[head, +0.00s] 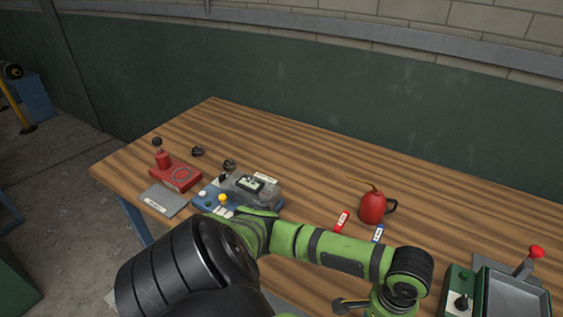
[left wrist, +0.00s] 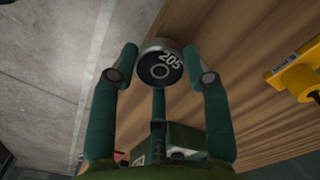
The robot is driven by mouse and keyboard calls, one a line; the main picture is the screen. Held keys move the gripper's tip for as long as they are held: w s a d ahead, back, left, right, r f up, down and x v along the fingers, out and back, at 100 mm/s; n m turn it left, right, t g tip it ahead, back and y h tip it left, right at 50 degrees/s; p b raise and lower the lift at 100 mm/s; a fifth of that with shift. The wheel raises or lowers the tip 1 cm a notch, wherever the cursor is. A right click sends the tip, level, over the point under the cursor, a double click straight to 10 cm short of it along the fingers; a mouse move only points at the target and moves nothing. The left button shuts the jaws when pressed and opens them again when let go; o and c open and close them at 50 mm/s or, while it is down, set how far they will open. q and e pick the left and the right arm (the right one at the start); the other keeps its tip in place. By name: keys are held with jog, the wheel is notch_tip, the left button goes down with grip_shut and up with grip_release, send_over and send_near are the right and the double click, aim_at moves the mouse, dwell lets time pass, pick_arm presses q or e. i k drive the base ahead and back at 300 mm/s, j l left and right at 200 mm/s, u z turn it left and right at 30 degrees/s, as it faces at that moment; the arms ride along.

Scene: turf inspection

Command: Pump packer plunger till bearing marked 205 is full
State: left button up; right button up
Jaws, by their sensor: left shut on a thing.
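My left gripper (left wrist: 160,62) is shut on a round bearing with a black face marked 205 (left wrist: 160,70). The bearing sits between the two green fingers in the left wrist view, with its face and central ring towards the camera. In the head view the green arm crosses the front of the table, and the bearing cannot be made out there. The red packer (head: 180,177) stands at the table's left end, with a black-knobbed plunger (head: 158,144) upright at its back left. My right gripper is in neither view.
Two small dark round parts, one (head: 197,151) behind the packer, lie nearby. A blue-based device (head: 207,190), a grey plate (head: 163,200), a red oil can (head: 372,207), red and blue markers (head: 341,221) and a green box with a red-knobbed lever (head: 533,254) are on the table.

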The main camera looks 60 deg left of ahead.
aim_at(182, 174)
jog(key=k+j, duration=0.15)
jog(key=j, duration=0.2)
jog(key=k+j+u, duration=0.1)
jog(key=j, duration=0.2)
jog(key=k+j+u, duration=0.1)
jog(key=j, duration=0.25)
jog(key=k+j, duration=0.25)
jog(key=k+j+u, duration=0.1)
jog(key=j, duration=0.35)
jog(key=k+j+u, duration=0.1)
jog(key=j, duration=0.65)
jog(key=k+j+u, duration=0.15)
jog(key=j, duration=0.6)
jog(key=i, duration=0.3)
